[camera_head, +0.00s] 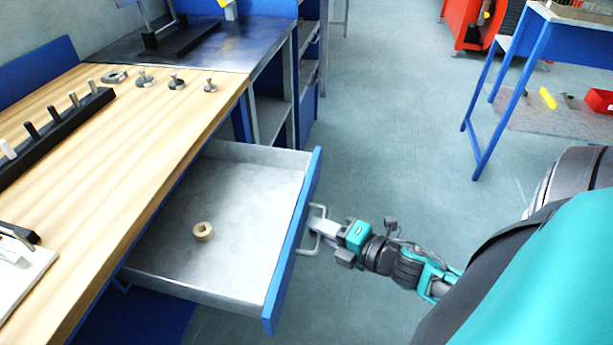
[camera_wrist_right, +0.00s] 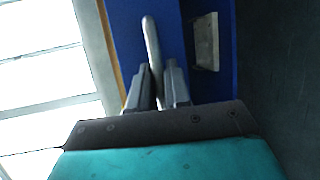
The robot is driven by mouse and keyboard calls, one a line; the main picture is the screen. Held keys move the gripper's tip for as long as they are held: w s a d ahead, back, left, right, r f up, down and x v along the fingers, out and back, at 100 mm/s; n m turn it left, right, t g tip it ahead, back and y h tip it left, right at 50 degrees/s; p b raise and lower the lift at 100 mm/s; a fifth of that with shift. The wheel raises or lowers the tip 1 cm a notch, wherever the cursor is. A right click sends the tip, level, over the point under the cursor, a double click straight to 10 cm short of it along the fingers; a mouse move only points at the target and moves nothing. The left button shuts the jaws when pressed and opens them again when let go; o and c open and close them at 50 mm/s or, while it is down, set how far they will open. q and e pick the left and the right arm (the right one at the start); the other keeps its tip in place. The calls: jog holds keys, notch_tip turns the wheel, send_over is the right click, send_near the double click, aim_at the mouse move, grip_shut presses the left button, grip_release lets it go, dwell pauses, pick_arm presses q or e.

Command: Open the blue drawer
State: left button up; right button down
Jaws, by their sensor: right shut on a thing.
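The blue drawer (camera_head: 293,245) stands pulled well out from under the wooden workbench in the head view. Its grey inside shows, with a tan ring (camera_head: 203,232) lying on its floor. A metal bar handle (camera_head: 312,240) is on the blue front. My right gripper (camera_head: 318,226) is shut on this handle from the outer side. In the right wrist view the handle (camera_wrist_right: 151,45) runs between the two fingers of the gripper (camera_wrist_right: 160,85), against a blue panel. My left gripper is not in view.
The wooden bench top (camera_head: 150,130) carries a black rack (camera_head: 50,135) and several small metal parts. A metal-topped bench (camera_head: 200,45) stands behind. Open floor lies between.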

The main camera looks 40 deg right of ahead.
jog(key=shift+s+d, duration=0.15)
jog(key=shift+s, duration=0.05)
jog(key=c, duration=1.2)
grip_release()
jog(key=shift+o, duration=0.2)
jog(key=v, duration=1.3)
